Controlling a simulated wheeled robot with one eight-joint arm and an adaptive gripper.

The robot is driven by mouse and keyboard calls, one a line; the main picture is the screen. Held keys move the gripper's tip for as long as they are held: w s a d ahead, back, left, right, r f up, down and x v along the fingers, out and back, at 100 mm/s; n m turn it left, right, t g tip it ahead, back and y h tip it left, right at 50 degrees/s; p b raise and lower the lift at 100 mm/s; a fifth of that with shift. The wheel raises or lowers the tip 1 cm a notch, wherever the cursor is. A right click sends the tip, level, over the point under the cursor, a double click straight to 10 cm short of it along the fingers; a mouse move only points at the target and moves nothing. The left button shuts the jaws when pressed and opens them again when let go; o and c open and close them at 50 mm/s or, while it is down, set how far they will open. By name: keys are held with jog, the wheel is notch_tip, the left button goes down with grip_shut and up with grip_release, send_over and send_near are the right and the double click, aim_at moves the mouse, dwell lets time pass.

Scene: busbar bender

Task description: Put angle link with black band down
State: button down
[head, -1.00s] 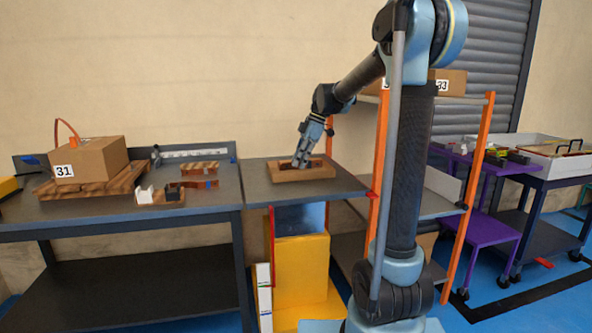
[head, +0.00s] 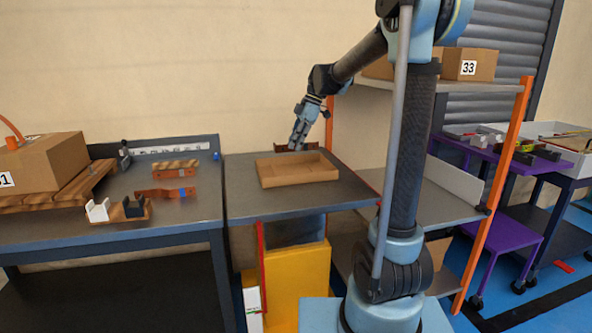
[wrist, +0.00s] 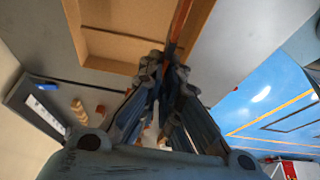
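My gripper (head: 297,147) is shut on a brown copper-coloured link (head: 312,146), whose ends show on both sides of the fingers. In the wrist view the link (wrist: 181,25) runs up from between the fingertips (wrist: 168,62). Its middle is hidden by the fingers, and I cannot make out the black band clearly. The gripper holds it above the back edge of an open cardboard tray (head: 298,184). The tray looks empty in the head view and also shows in the wrist view (wrist: 112,48).
The tray sits on a grey table (head: 245,205). The left bench (head: 190,222) bears a box (head: 45,165) on a pallet, a blue-banded link (head: 165,192), a wooden piece (head: 175,167) and a small holder with white and black blocks (head: 130,209). An orange-post shelf (head: 512,150) stands right.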

notch_tip(320, 180, down, 5)
jog(key=shift+w+a, duration=0.1)
jog(key=shift+f, duration=2.35)
jog(key=c, duration=1.8)
grip_release()
